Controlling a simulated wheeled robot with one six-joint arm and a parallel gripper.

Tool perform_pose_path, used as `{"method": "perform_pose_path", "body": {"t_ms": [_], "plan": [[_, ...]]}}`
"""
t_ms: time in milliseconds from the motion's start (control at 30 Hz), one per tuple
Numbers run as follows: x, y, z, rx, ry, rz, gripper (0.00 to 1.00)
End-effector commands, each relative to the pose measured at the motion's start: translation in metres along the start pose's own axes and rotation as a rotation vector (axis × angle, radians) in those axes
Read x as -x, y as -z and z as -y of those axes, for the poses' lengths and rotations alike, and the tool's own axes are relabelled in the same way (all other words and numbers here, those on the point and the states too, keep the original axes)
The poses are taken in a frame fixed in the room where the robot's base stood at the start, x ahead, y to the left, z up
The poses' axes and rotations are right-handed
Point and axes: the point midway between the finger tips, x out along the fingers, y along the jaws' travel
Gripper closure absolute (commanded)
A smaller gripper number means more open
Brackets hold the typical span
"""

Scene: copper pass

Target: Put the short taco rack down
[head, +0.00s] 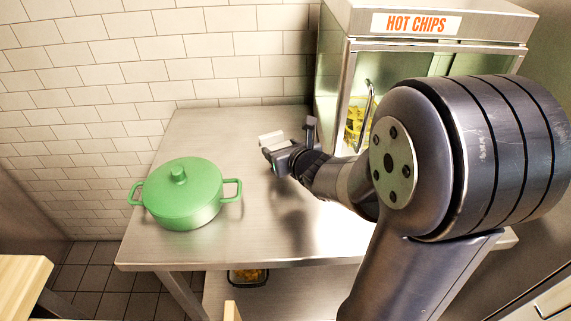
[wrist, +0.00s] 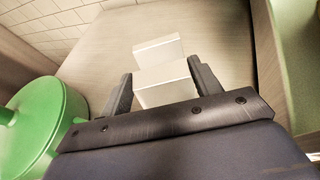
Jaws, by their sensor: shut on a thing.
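My gripper (head: 291,150) is above the steel table (head: 215,135), right of the green pot. It is shut on the short taco rack (head: 271,139), a small pale piece that is partly hidden by the gripper in the head view. In the wrist view the rack (wrist: 165,84) sits between the two fingers (wrist: 160,92) and shows as two pale raised blocks, one behind the other. A dark shadow lies on the table below the gripper. I cannot tell exactly how high the rack is above the table.
A green lidded pot (head: 182,195) stands on the table's left part. A steel cabinet marked HOT CHIPS (head: 420,22) stands at the back right. The tiled wall (head: 130,70) is behind. Bare table lies between the pot and the cabinet. A dark container (head: 248,277) sits on the lower shelf.

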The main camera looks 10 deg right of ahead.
Motion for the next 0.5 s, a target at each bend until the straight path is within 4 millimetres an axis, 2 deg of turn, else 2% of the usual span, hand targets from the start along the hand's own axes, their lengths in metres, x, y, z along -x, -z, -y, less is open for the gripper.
{"method": "perform_pose_path", "body": {"t_ms": [300, 500], "plan": [[-0.015, 0.036, 0.000, -0.001, -0.001, -0.001, 0.65], [-0.016, 0.038, 0.000, 0.002, 0.000, 0.003, 0.65]]}}
